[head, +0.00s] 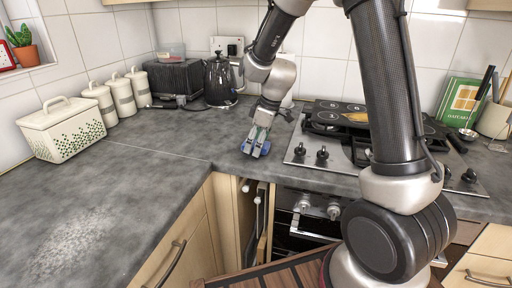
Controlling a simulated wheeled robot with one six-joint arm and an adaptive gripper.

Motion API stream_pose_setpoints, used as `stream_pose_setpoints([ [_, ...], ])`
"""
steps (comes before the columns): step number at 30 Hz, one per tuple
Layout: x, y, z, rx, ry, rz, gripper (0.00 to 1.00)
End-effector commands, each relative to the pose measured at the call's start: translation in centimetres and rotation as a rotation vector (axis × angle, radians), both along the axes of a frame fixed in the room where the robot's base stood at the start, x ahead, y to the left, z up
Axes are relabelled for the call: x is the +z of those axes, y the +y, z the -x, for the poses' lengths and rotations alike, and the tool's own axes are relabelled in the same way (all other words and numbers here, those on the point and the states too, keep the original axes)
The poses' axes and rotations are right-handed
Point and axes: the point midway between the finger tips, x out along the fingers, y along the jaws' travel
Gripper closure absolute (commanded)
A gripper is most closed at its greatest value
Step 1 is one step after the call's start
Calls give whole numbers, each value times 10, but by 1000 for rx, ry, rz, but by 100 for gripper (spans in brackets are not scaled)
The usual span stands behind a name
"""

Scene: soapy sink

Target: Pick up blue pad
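My gripper (257,140) points down at the grey worktop, near its front edge and left of the hob. A small blue thing (264,149), probably the blue pad, shows at the fingertips. The fingers cover part of it, and it is too small to tell whether they are closed on it or only around it. I also cannot tell whether it rests on the worktop or is just above it.
The hob (296,153) with a dark pan stands right of my gripper. A black kettle (220,82), a dark toaster (178,80), white canisters (122,97) and a white bread bin (62,130) line the back left.

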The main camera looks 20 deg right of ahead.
Motion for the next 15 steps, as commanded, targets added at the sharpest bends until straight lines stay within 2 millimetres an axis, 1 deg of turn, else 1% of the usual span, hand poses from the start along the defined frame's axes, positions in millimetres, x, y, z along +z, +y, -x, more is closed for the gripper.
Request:
stream_pose_setpoints([
  [8, -1, 0, 0, 0, 0, 0, 21],
  [9, -1, 0, 0, 0, 0, 0, 23],
  [11, -1, 0, 0, 0, 0, 0, 34],
  [15, -1, 0, 0, 0, 0, 0, 60],
])
